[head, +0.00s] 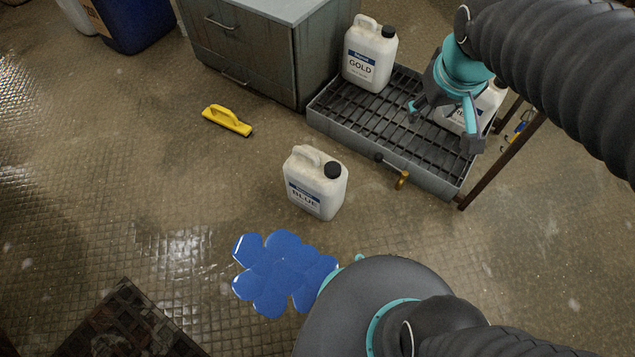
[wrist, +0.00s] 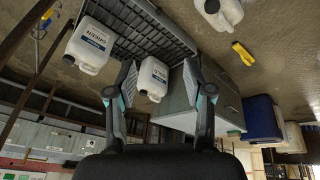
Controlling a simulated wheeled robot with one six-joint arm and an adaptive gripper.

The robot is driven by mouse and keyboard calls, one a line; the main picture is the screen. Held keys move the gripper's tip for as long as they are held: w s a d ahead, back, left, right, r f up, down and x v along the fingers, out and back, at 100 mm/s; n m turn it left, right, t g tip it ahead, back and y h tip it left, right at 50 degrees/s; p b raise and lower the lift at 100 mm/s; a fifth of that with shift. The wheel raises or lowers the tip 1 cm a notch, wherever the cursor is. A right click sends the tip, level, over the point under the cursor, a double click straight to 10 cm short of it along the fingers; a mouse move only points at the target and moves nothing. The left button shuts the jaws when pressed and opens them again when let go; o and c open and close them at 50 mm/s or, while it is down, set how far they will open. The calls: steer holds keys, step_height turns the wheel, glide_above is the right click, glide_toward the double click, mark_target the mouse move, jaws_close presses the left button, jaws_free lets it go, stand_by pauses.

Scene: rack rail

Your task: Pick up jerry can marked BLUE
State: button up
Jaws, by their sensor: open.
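The jerry can marked BLUE (head: 316,183) stands upright on the tiled floor. It is white with a dark cap and a blue-banded label. In the wrist view, which is upside down, a white can (wrist: 220,12) at the top edge appears to be the same one. My gripper (head: 443,128) is open and empty, over the grated tray to the right of the BLUE can and apart from it. In the wrist view its fingers (wrist: 160,78) show either side of the GOLD can, which lies beyond them.
The grated tray (head: 322,110) holds the GOLD can (head: 370,55) and a GREEN can (wrist: 90,45), partly hidden by my gripper in the head view. A brass tap (head: 402,180) juts from the tray. A blue puddle (head: 283,270), yellow float (head: 228,121) and cabinet (head: 240,50) are nearby.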

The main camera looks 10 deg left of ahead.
steer(key=w+a+f+n+g+b, duration=0.15)
steer(key=w+a+f+n, duration=0.25)
steer(key=w+a+f, duration=0.6)
steer(key=n+h+b, duration=0.1)
steer(key=n+b, duration=0.3)
steer(key=n, duration=0.1)
glide_above(311, 155)
steer(key=shift+g, duration=0.35)
steer(key=f, duration=2)
steer(key=shift+s+a+f, duration=0.1)
steer(key=shift+s+f, duration=0.1)
steer(key=shift+f, duration=0.15)
steer(key=shift+w+d+f+b, duration=0.1)
steer(key=shift+f+b, duration=0.2)
steer(key=shift+f, duration=1.25)
steer(key=shift+w+d+f+b, duration=0.1)
steer(key=shift+f+b, duration=0.2)
steer(key=shift+f, duration=1.2)
jaws_close()
steer(key=shift+r, duration=0.1)
